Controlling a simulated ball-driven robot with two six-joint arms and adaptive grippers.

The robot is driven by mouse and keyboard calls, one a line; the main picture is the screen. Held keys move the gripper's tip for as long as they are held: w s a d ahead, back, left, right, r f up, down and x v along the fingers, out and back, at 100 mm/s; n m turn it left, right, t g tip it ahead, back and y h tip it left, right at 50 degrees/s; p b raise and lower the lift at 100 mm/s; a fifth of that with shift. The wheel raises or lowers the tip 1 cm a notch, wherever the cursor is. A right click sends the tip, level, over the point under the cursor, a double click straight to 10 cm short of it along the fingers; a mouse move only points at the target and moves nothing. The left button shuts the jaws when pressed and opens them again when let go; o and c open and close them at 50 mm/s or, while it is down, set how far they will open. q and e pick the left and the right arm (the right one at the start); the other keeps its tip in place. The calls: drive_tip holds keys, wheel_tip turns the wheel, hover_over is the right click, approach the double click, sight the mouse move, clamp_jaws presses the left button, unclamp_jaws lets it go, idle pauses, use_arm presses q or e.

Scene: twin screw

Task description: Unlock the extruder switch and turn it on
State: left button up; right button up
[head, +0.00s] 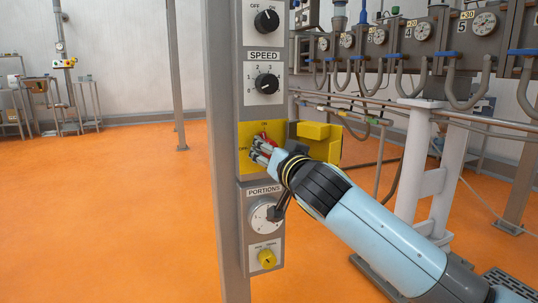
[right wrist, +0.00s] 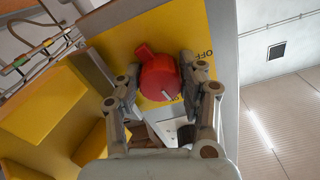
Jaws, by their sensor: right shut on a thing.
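The red extruder switch (head: 268,137) sits on a yellow plate (head: 246,162) on the grey column, mostly hidden behind my right gripper (head: 262,151) in the head view. The plate carries an ON label at the top and an OFF label at the left. A yellow cover (head: 320,141) stands swung open to the right of the plate. In the right wrist view, the red switch (right wrist: 160,77) lies between the fingers of my right gripper (right wrist: 165,82), which is shut on it. A small red tab sticks out towards the upper left there. My left gripper is not in view.
Above the switch are a SPEED dial (head: 267,83) and another black knob (head: 267,20). Below are a PORTIONS dial (head: 264,215), partly behind my arm, and a small yellow knob (head: 267,258). Pipes and gauges (head: 423,30) fill the right. Orange floor at left is open.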

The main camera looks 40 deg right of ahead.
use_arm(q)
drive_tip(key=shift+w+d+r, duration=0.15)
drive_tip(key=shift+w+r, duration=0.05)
use_arm(e)
drive_tip(key=shift+f+m, duration=0.1)
drive_tip(key=shift+m, duration=1.2)
drive_tip(key=o, duration=1.2)
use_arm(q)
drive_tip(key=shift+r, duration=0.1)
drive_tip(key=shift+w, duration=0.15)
use_arm(e)
drive_tip(key=shift+s, duration=0.1)
drive_tip(key=v, duration=1.2)
